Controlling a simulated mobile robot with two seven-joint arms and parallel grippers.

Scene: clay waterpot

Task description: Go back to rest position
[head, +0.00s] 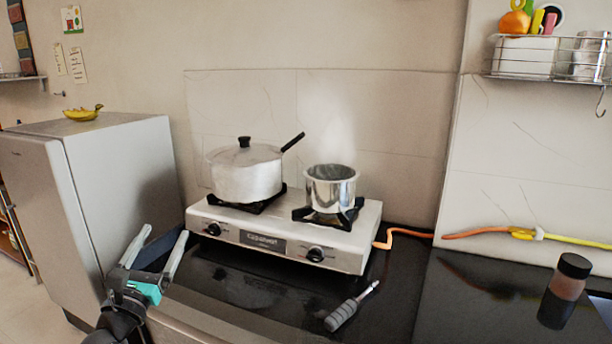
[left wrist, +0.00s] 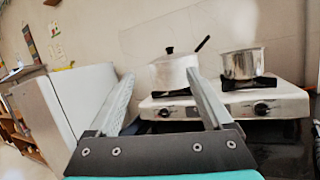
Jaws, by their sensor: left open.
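My left gripper (head: 160,252) is open and empty in the head view, in front of the counter's left end and below the stove. Its two fingers also show in the left wrist view (left wrist: 158,92), spread apart with nothing between them. The two-burner stove (head: 290,238) stands on the black counter. A lidded white pot (head: 246,178) sits on its left burner, and a small open metal pot (head: 331,190) sits on its right burner. My gripper is apart from both pots. My right gripper is in neither view.
A grey fridge (head: 120,165) with bananas (head: 83,113) on top stands left. A grey-handled screwdriver (head: 342,314) lies on the black counter (head: 250,290). A dark-capped jar (head: 566,282) stands at right. An orange hose (head: 480,233) runs behind. A wire rack (head: 545,60) hangs upper right.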

